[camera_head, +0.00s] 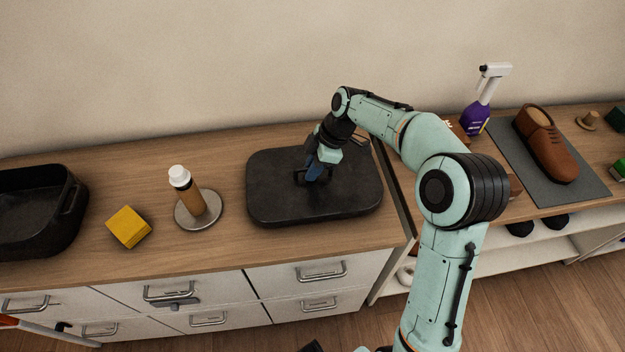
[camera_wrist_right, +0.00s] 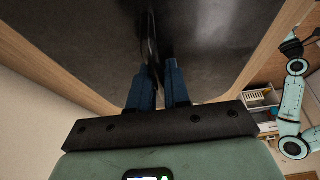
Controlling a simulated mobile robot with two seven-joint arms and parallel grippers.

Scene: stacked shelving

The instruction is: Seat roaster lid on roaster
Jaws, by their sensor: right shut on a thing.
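The roaster lid (camera_head: 270,195) is a flat dark slab with rounded corners at the right end of the wooden counter. It fills the upper part of the right wrist view (camera_wrist_right: 90,45). My right gripper (camera_head: 313,178) is over the lid's middle, shut on its raised handle (camera_wrist_right: 152,40). Whether the lid touches the counter is hard to tell. The roaster (camera_head: 75,205) is a dark open pan at the counter's far left, cut off by the picture edge. My left gripper does not show in the head view.
A yellow block (camera_head: 128,227) and a bottle with a white cap (camera_head: 187,185) on a round metal plate (camera_head: 212,210) stand between roaster and lid. A lower shelf unit at right holds a brown shoe (camera_head: 545,145) on a grey mat (camera_head: 590,185) and a purple spray bottle (camera_head: 476,115).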

